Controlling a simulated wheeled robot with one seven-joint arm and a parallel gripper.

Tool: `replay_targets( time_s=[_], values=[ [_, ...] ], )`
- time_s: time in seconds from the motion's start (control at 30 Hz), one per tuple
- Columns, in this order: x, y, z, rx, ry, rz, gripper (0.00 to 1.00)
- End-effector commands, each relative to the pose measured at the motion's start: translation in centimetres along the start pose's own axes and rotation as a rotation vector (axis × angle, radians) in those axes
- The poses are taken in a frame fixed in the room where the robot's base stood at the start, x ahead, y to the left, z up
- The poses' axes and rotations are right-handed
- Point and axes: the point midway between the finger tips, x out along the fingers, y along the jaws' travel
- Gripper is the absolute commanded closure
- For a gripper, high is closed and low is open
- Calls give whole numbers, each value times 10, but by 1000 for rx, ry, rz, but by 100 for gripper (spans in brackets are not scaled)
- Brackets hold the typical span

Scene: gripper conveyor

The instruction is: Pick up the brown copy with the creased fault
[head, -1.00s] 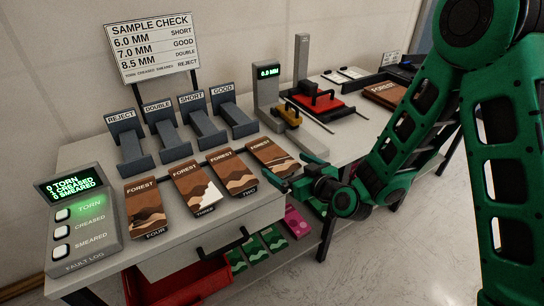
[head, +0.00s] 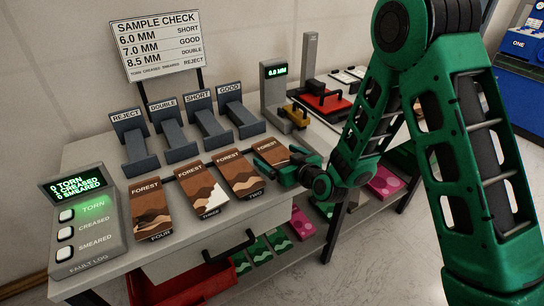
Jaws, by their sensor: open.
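Several brown FOREST copies lie in a row on the table in the head view. The copy marked FOUR (head: 150,206) is at the left, THREE (head: 201,188) beside it, then TWO (head: 236,172). The rightmost copy (head: 273,151) is partly hidden by my gripper (head: 282,162), and its number does not show. THREE has a jagged white patch at its lower right. FOUR has pale areas near its lower edge. I cannot make out a crease on any copy. My gripper is open and empty, low at the near end of the rightmost copy; contact cannot be told.
The fault log box (head: 82,230) with TORN, CREASED and SMEARED buttons stands at the left; its display reads zeros for TORN and SMEARED. Stands labelled REJECT (head: 135,143), DOUBLE, SHORT and GOOD (head: 238,112) are behind the copies. A gauge (head: 274,90) stands behind right.

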Motion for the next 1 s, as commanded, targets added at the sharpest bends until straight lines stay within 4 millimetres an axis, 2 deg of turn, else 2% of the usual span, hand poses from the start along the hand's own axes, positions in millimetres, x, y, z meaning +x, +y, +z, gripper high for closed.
replay_targets(
  time_s=[0.2, 0.4, 0.77, 1.0],
  values=[
    [-1, 9, 1, 4, 0, 11, 1],
    [-3, 13, 1, 6, -1, 17, 49],
    [-4, 15, 0, 6, 0, 19, 49],
    [-8, 14, -14, 5, 3, 17, 49]
  ],
)
